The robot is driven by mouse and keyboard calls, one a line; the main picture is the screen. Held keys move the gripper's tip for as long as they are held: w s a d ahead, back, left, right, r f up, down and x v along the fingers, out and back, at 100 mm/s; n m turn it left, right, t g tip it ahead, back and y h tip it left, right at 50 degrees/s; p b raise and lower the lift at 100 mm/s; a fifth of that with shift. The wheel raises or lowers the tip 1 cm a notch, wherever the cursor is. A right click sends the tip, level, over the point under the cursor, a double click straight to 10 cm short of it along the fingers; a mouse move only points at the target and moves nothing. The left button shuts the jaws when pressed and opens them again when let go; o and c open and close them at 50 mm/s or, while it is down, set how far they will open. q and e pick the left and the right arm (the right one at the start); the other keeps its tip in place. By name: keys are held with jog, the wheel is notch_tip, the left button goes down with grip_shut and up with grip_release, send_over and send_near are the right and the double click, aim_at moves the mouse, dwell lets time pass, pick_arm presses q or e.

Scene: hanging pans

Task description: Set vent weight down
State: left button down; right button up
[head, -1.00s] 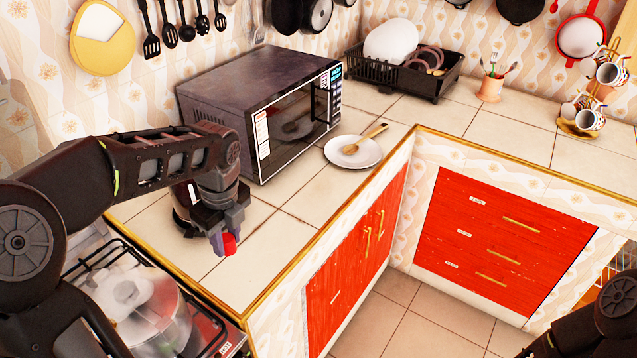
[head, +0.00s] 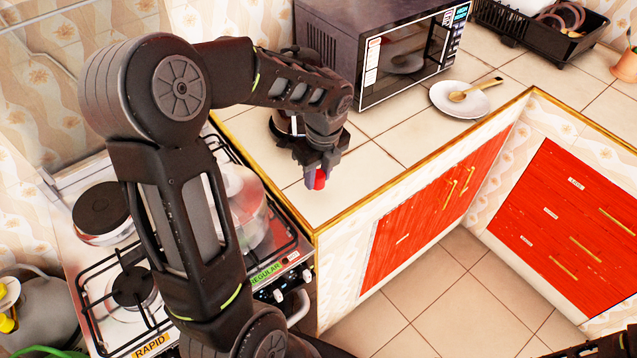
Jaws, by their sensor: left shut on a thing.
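My left gripper (head: 318,170) is shut on a small red thing (head: 320,180), which I take to be the vent weight. The gripper points down over the tiled counter (head: 375,168), near its front left corner. Only the red lower part shows below the fingers. I cannot tell whether it touches the counter. My right gripper is out of view.
A pot (head: 246,210) stands on the gas stove (head: 150,335), partly hidden behind my left arm. A microwave (head: 400,58) stands behind the gripper. A white plate (head: 445,106) with a wooden spoon (head: 470,92) lies to the right. Bare tiles lie between.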

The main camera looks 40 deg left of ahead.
aim_at(318, 196)
pick_arm(q)
jog(key=shift+f, duration=1.9)
jog(key=shift+f, duration=0.2)
jog(key=c, duration=1.1)
grip_release()
jog(key=shift+r, duration=0.2)
jog(key=r, duration=0.4)
jog(key=d+r, duration=0.1)
jog(key=r, duration=0.3)
jog(key=r+b, duration=0.1)
jog(key=r, duration=0.3)
jog(key=shift+s+d, duration=0.2)
jog(key=shift+d, duration=0.05)
